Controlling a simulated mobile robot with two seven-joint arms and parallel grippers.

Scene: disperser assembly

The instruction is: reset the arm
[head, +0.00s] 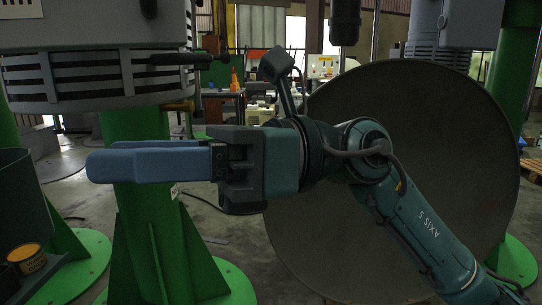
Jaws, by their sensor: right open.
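The fingers overlap from this angle, so the gap is hard to see; the gripper is open. Nothing shows between the fingers. My left arm and left gripper are not in view.
A green machine column (140,235) with a slatted grey housing (95,78) stands at left, behind the fingers. A large dark round disc (450,170) stands behind my right arm. A yellow tin (27,258) is at lower left. Bare floor (225,225) shows between.

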